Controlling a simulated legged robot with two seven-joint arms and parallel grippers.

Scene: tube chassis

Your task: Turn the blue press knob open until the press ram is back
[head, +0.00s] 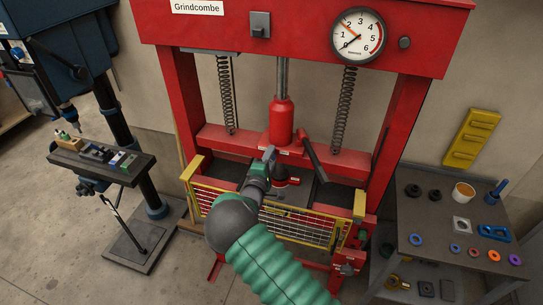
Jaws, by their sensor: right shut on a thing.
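The red press frame (390,130) stands in the middle of the head view. The press ram (282,75) is a grey rod above a red cylinder (282,120) that sits on the crossbeam, between two springs. A dark pump lever (313,160) leans beside the cylinder. My right gripper (268,157) reaches in over the yellow guard, just below and left of the cylinder. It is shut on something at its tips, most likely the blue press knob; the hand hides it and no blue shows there. My left gripper is not in view.
A yellow mesh guard (300,231) crosses the front of the press under my right arm. A pressure gauge (357,36) is at the top right. A grey side table (410,230) with rings and blocks stands at right, a drill press (105,160) at left.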

